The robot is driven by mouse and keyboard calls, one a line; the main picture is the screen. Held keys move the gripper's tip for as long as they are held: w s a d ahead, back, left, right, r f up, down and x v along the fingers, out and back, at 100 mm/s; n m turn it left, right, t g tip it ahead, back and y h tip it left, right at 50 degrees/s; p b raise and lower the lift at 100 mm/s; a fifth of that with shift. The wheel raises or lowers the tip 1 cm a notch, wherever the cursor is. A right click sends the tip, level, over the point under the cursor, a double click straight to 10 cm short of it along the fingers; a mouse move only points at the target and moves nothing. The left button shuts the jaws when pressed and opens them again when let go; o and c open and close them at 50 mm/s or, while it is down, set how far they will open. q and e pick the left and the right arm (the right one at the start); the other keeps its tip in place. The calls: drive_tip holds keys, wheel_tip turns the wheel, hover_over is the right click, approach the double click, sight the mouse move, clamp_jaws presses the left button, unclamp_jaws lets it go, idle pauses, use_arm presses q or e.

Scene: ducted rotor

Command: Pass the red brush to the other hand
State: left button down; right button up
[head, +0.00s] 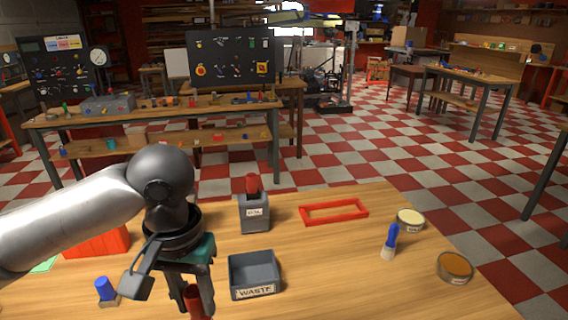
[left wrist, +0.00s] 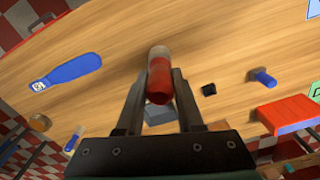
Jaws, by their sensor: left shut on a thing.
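My left gripper (head: 193,298) hangs above the front left of the wooden table in the head view. It is shut on a red cylindrical thing, seemingly the handle of the red brush (head: 195,303). In the left wrist view the red brush (left wrist: 160,82) sits between the fingertips, its red end towards the camera and a pale part beyond. Its far end is hard to make out. My right gripper is in neither view.
A grey WASTE bin (head: 254,274) stands right of the gripper. Behind it is a grey holder (head: 254,213) with a red thing in it. A red frame (head: 334,211), blue-handled brush (head: 390,240) and round tins (head: 455,267) lie further right. A blue paddle-like thing (left wrist: 66,72) lies on the table.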

use_arm(q)
drive_tip(key=w+d+r+m, duration=0.4)
drive_tip(key=d+r+m, duration=0.4)
drive_tip(key=d+r, duration=0.15)
drive_tip(key=shift+w+d+f+m, duration=1.5)
drive_tip(key=shift+d+f+m, duration=0.55)
drive_tip(key=shift+f+m, duration=0.45)
drive_tip(key=s+a+r+n, duration=0.5)
drive_tip(key=a+r+n, duration=0.1)
drive_tip(key=r+n, duration=0.25)
drive_tip(key=w+d+n, duration=0.4)
drive_tip(key=w+d, duration=0.3)
drive_tip(key=d, duration=0.1)
drive_tip(key=s+a+f+m, duration=0.2)
drive_tip(key=f+m, duration=0.6)
drive_tip(key=m, duration=0.9)
drive_tip(key=shift+s+a+f, duration=0.35)
drive_tip(key=shift+s+a, duration=0.05)
drive_tip(key=shift+a, duration=0.8)
